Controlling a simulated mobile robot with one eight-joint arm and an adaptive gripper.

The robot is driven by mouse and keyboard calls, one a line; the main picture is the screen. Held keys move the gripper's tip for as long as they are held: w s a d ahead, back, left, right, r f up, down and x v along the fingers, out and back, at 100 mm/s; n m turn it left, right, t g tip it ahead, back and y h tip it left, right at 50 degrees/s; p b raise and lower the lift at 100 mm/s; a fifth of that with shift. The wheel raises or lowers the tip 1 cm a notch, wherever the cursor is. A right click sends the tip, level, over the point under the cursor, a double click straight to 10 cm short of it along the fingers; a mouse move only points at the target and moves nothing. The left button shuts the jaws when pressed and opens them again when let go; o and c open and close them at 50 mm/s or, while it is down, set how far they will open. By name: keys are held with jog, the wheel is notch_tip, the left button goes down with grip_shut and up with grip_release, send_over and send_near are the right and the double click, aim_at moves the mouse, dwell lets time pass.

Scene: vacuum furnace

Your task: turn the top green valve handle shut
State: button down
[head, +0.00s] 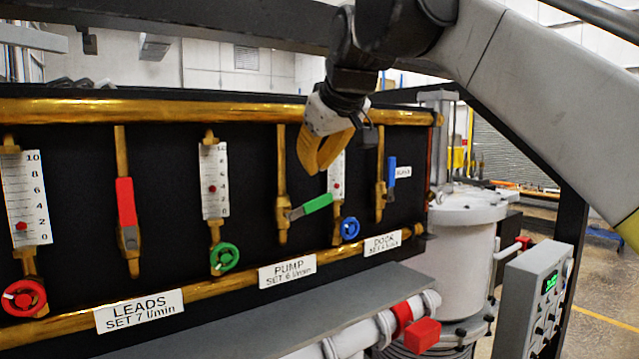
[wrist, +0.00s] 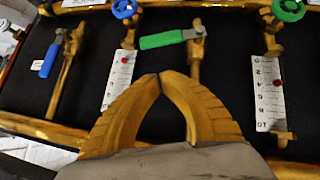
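The green lever handle (head: 311,206) is on the middle brass valve, above the PUMP label. It sticks out sideways to the right, tilted slightly up, across its upright pipe. In the wrist view the same green handle (wrist: 162,39) lies nearly level, just beyond my fingertips. My gripper (head: 313,168) hangs above the handle in the head view, in front of the panel. In the wrist view my gripper's (wrist: 158,77) orange fingers meet at the tips with nothing between them. A gap shows between the tips and the handle in the wrist view.
A grey ledge (head: 270,315) runs below.

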aim_at(324, 195)
jog(key=f, duration=0.2)
jog(key=w+f, duration=0.1)
jog(key=f, duration=0.1)
jog(key=shift+d+f, duration=0.1)
jog(key=shift+d, duration=0.25)
jog(key=shift+s, duration=0.1)
jog(key=shift+w+d+f, duration=0.25)
jog(key=shift+d+f, duration=0.1)
jog(key=shift+f, duration=0.15)
jog(key=shift+w+d+f, duration=0.2)
jog(key=shift+d+f, duration=0.1)
jog(key=shift+f, duration=0.15)
jog(key=shift+s+a+r, duration=0.1)
